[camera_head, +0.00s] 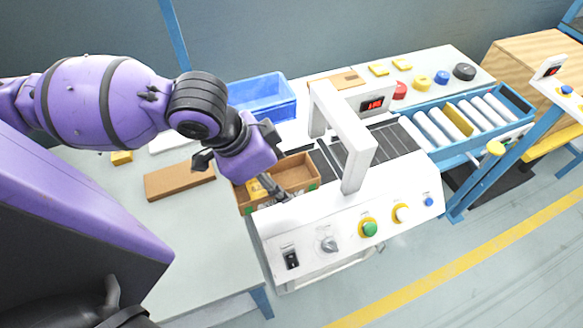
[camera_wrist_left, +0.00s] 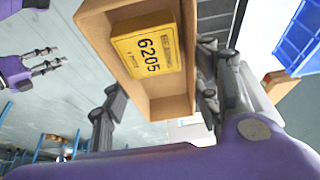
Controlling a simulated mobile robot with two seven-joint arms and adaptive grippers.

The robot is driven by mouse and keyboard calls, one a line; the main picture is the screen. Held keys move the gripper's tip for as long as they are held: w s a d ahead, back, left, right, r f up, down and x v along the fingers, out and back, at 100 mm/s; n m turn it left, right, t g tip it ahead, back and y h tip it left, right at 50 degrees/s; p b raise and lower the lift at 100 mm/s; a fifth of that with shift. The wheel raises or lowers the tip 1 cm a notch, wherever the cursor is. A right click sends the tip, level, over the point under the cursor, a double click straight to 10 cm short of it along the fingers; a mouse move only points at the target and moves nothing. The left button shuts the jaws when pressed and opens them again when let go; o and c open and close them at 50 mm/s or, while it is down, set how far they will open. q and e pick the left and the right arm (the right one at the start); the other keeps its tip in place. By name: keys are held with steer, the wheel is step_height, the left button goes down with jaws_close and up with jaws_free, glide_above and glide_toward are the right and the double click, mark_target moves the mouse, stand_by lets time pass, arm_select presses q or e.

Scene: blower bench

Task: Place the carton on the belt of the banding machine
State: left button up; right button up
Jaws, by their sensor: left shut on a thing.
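The carton (camera_head: 306,184) is an open-topped brown box at the left end of the banding machine (camera_head: 300,240), beside its dark belt (camera_head: 385,142). A yellow box (camera_head: 256,190) lies in it; in the left wrist view this box (camera_wrist_left: 148,52) reads 6205. My left gripper (camera_head: 240,172) is shut on the carton (camera_wrist_left: 180,102), seen from above with its fingers at the carton's sides. I cannot tell whether the carton's underside touches anything. My right gripper (camera_wrist_left: 48,62) shows at the upper left of the wrist view, fingers apart and empty.
The machine's white arch (camera_head: 345,135) stands over the belt, right of the carton. A blue bin (camera_head: 262,92) is behind. A flat brown piece (camera_head: 180,181) lies on the bench (camera_head: 185,245) to the left. Rollers (camera_head: 450,120) continue to the right.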

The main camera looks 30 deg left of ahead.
mark_target(279, 176)
arm_select(q)
steer(key=w+f+b, duration=0.1)
steer(key=w+a+f+b, duration=0.1)
steer(key=shift+w+f, duration=0.3)
steer(key=shift+f, duration=0.1)
steer(key=w, duration=0.2)
steer(key=w+a+b, duration=0.1)
steer(key=shift+w+f, duration=0.3)
steer(key=w+f, duration=0.1)
steer(key=f, duration=0.1)
steer(key=w+a+f, duration=0.1)
steer(key=w+f, duration=0.1)
steer(key=shift+b, duration=0.3)
steer(key=shift+w+a+f, duration=0.2)
steer(key=shift+w+f, duration=0.35)
steer(key=shift+f, duration=0.1)
steer(key=shift+w+f, duration=0.1)
steer(key=shift+f, duration=1.55)
arm_select(e)
steer(key=shift+s+d+f, duration=0.15)
steer(key=shift+f, duration=0.65)
steer(key=shift+s+d+f, duration=0.2)
steer(key=shift+f, duration=0.55)
steer(key=shift+s+d+f, duration=0.15)
steer(key=shift+f, duration=0.65)
arm_select(q)
steer(key=shift+f, duration=0.1)
steer(key=o, duration=0.9)
steer(key=shift+f, duration=0.1)
